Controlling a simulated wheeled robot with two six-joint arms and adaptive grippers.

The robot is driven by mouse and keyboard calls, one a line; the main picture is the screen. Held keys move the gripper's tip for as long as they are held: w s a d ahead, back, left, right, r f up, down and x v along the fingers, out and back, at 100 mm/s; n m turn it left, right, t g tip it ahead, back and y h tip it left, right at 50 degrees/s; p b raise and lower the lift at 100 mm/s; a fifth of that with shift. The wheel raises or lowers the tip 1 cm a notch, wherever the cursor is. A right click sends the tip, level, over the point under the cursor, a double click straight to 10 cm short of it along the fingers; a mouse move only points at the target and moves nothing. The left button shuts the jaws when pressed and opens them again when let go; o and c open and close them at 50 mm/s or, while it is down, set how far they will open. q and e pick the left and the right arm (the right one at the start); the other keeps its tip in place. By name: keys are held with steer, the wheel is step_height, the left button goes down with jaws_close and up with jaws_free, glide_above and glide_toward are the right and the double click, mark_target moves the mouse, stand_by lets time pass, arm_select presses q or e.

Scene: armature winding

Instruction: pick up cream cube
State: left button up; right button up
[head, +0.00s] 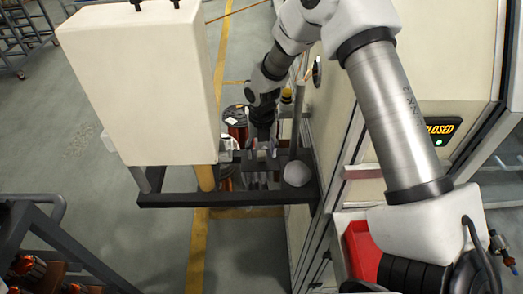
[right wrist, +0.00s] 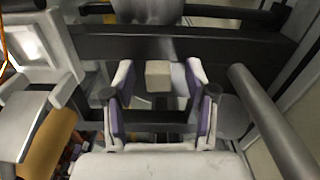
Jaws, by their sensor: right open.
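A small cream cube (right wrist: 158,72) shows in the right wrist view, at the far end of my right gripper (right wrist: 158,84). The gripper is open. One finger is on each side of the cube, with a visible gap on both sides. I cannot tell how far the cube lies in depth from the fingertips. In the head view my right gripper (head: 262,153) hangs down over a dark frame, and the cube cannot be made out there. My left gripper is not in view.
A dark metal frame (head: 165,199) surrounds the work spot, with a pale rounded object (head: 296,173) on its right. A big cream housing (head: 140,85) stands at the left. Copper-coloured spools (head: 236,116) lie beyond. A cabinet wall and red bin (head: 362,250) are at right.

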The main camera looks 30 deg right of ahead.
steer(key=shift+w+f, duration=0.1)
steer(key=shift+w, duration=0.05)
steer(key=shift+a, duration=0.1)
steer(key=shift+s+r, duration=0.25)
steer(key=c, duration=0.4)
steer(key=shift+s+r, duration=0.1)
steer(key=shift+s, duration=0.05)
steer(key=c, duration=0.4)
